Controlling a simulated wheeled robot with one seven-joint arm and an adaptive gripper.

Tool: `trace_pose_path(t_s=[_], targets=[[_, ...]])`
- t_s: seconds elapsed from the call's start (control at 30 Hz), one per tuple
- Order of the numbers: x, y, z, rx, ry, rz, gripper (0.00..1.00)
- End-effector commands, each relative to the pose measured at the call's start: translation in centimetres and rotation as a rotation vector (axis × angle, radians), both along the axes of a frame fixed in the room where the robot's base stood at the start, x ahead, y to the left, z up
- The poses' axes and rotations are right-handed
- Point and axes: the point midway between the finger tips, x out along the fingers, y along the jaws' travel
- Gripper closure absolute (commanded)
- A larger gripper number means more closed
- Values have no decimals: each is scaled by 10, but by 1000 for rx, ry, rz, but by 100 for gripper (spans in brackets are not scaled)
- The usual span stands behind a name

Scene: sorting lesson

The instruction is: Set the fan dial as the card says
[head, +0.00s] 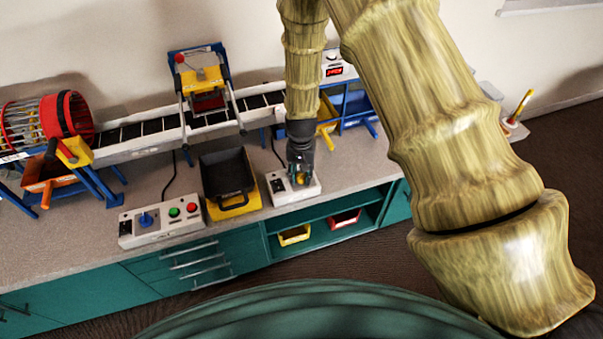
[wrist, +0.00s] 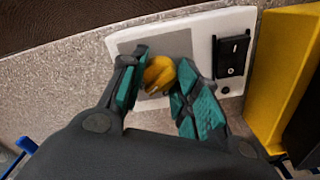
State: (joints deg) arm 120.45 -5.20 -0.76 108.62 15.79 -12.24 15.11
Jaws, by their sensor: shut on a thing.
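My gripper (head: 300,172) points down over a small white control box (head: 279,194) on the counter. In the wrist view, my gripper (wrist: 161,72) has its two green-padded fingers on either side of a yellow knob (wrist: 160,74), shut on it. The knob sits on the grey plate of the white box (wrist: 120,40); I take it as the fan dial. The fingers hide part of the knob, and its pointer and any scale marks cannot be read. No card with a readable setting shows in either view.
A black rocker switch (wrist: 232,54) sits beside the knob. A black tray (head: 227,174) on a yellow base stands left of the box. Further left is a panel (head: 160,222) with a blue knob and green and red buttons. A conveyor (head: 150,138) runs behind.

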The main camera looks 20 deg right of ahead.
Motion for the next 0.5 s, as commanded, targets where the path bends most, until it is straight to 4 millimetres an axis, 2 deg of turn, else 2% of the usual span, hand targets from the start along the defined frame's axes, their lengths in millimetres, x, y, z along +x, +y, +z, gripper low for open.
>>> trace_pose_path(t_s=[0.5], targets=[[2, -1, 1, -1, -5, -45, 92]])
